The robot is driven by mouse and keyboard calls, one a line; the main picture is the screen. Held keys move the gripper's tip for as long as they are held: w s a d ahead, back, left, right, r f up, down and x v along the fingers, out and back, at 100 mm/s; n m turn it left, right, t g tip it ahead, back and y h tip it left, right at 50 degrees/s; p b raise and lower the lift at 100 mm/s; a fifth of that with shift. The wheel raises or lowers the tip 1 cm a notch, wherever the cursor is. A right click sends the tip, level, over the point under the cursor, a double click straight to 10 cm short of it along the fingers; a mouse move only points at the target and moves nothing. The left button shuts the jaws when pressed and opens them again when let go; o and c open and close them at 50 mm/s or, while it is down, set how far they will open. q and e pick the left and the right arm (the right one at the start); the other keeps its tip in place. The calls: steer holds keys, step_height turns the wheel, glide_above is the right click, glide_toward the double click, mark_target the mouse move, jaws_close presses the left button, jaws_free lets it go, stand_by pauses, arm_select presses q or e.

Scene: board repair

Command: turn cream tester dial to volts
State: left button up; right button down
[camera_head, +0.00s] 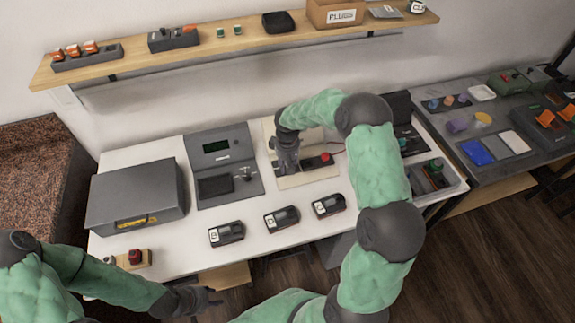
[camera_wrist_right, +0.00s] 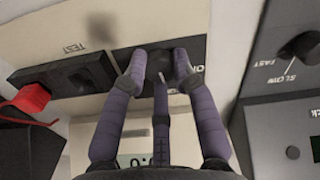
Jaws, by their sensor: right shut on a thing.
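The dial's pointer is hidden. My left gripper (camera_head: 214,297) is open and empty near the table's front edge.
A grey console (camera_head: 222,147) stands left of the tester, and a dark grey case (camera_head: 136,193) farther left. Several black handheld meters (camera_head: 281,218) lie in front. A red plug (camera_wrist_right: 32,98) is at the tester's socket. A red button box (camera_head: 135,258) sits front left.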

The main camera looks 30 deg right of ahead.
steer(key=shift+m, duration=0.7)
steer(key=c, duration=1)
jaws_free()
steer(key=shift+r, duration=0.1)
step_height(320, 180, up, 12)
steer(key=shift+f, duration=0.1)
steer(key=shift+f, duration=0.1)
